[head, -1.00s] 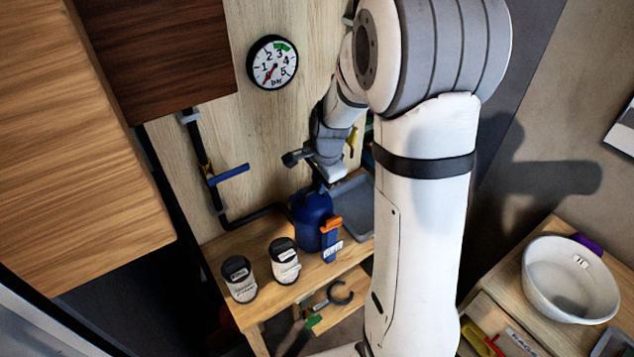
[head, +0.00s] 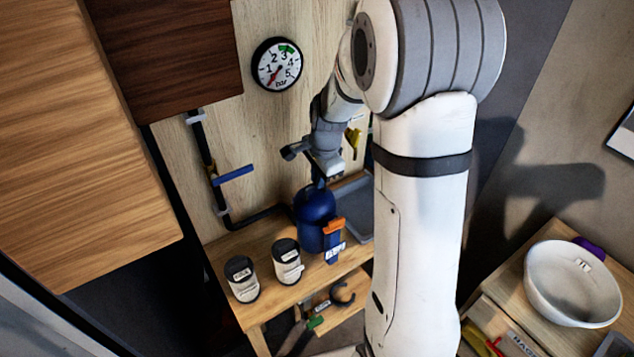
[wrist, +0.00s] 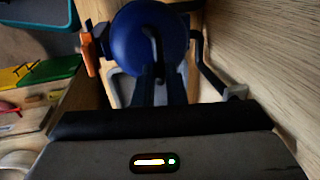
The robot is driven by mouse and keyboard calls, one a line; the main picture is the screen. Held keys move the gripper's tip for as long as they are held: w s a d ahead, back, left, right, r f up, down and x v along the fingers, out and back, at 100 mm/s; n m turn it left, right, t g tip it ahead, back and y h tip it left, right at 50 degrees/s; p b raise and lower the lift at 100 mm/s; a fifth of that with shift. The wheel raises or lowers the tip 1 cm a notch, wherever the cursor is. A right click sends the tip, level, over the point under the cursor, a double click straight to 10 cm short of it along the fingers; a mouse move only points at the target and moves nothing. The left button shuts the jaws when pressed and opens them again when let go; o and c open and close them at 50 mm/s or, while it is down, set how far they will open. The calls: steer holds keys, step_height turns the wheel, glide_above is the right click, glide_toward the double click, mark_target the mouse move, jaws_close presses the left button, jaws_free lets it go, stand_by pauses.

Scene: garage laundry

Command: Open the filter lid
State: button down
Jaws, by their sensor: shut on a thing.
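The blue filter housing (head: 313,222) stands on the wooden bench against the panel, with its rounded blue lid (head: 316,199) on top. The lid also shows from above in the wrist view (wrist: 135,37), with a dark handle (wrist: 153,45) at its middle. An orange clip (head: 333,226) is on the housing's side; it also shows at the left in the wrist view (wrist: 90,48). My gripper (wrist: 160,80) is right above the lid, its dark fingers shut on the handle. The fingertips are partly hidden in the head view by my wrist.
Two labelled canisters (head: 242,279) (head: 287,262) stand at the bench's front left. A black pipe with a blue lever (head: 233,174) runs along the panel at left. A pressure gauge (head: 277,64) hangs above.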

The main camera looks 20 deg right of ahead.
steer(key=w+a+b, duration=0.1)
steer(key=w+a, duration=0.2)
steer(key=w, duration=0.8)
steer(key=shift+r, duration=0.4)
steer(key=shift+w+a, duration=0.1)
steer(key=c, duration=1.8)
jaws_free()
steer(key=o, duration=0.3)
steer(key=shift+f, duration=0.1)
steer(key=r, duration=0.2)
steer(key=s+r+b, duration=0.1)
steer(key=r, duration=0.4)
steer(key=shift+s+d+r+b, duration=0.25)
steer(key=shift+s+r+b, duration=0.05)
steer(key=shift+s+b, duration=0.05)
